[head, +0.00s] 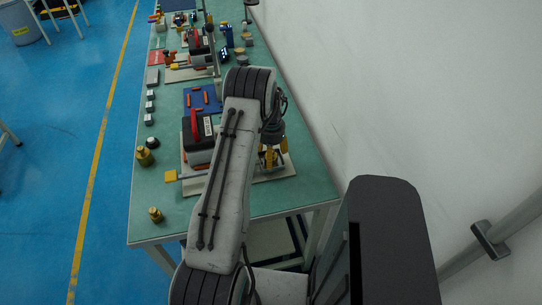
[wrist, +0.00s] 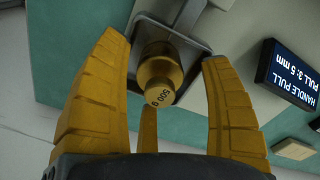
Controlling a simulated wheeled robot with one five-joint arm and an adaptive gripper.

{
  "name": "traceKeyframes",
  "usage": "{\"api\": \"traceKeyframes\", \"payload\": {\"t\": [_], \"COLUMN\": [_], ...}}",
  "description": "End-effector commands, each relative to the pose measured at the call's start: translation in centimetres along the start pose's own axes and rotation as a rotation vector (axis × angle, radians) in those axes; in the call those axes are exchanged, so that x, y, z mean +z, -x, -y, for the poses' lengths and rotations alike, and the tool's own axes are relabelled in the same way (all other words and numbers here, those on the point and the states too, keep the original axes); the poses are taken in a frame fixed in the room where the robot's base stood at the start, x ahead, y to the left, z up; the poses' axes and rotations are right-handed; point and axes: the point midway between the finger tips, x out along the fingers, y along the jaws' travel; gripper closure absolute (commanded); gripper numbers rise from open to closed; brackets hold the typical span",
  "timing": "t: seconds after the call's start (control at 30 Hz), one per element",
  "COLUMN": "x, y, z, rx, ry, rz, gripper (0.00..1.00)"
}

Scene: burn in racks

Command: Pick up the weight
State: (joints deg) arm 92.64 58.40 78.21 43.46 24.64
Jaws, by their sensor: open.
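In the wrist view a brass weight (wrist: 163,72) marked 500 g stands on a grey metal plate or shallow tray (wrist: 192,45). My gripper (wrist: 164,52) is open, its yellow fingers on either side of the weight with visible gaps. In the head view my gripper (head: 272,156) is low over the right side of the green bench, and my arm hides part of what is under it. Two other brass weights, one larger (head: 145,156) and one smaller (head: 155,215), stand near the bench's left edge.
The green bench (head: 235,207) runs away along a white wall (head: 340,90). A red-and-black device (head: 198,137) and a blue tray with orange parts (head: 202,99) lie left of my arm. A dark sign (wrist: 290,75) and a small light block (wrist: 293,149) are right of the gripper.

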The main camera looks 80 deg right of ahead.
Motion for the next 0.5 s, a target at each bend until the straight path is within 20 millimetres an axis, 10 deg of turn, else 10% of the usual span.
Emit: {"api": "traceKeyframes", "payload": {"t": [0.5], "x": [-0.03], "y": [-0.61], "z": [0.0], "rx": [-0.001], "ry": [0.0], "rz": [-0.001], "gripper": [0.39]}}
